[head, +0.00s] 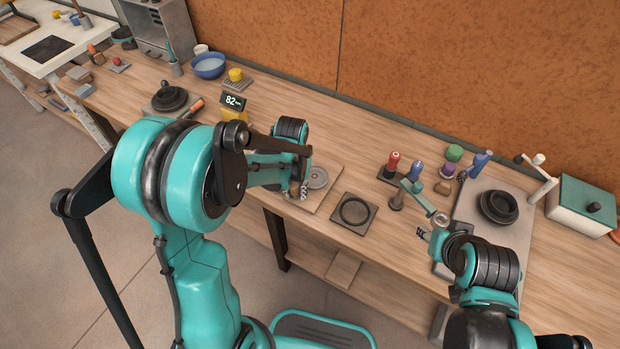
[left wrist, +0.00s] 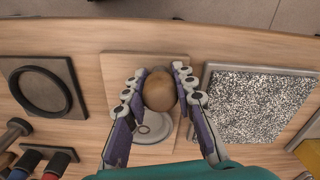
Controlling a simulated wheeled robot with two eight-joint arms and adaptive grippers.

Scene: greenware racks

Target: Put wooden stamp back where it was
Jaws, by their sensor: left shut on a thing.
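The wooden stamp (left wrist: 160,92) shows in the left wrist view as a round brown wooden knob. My left gripper (left wrist: 160,88) is shut on it, with one finger on each side. The stamp is over a light wooden board (left wrist: 150,62) that carries a grey disc (left wrist: 155,128); I cannot tell whether it touches the board. In the head view my left gripper (head: 297,189) is at the left part of this board (head: 329,192), and the stamp is mostly hidden there. My right gripper (head: 428,232) is near the bench's front edge, and its jaws are unclear.
A square plate with a black ring (head: 354,213) lies right of the board. A speckled pad (left wrist: 250,105) lies on the board's other side. Several colored-handled tools (head: 392,163) stand farther right, near a dark turntable (head: 498,206).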

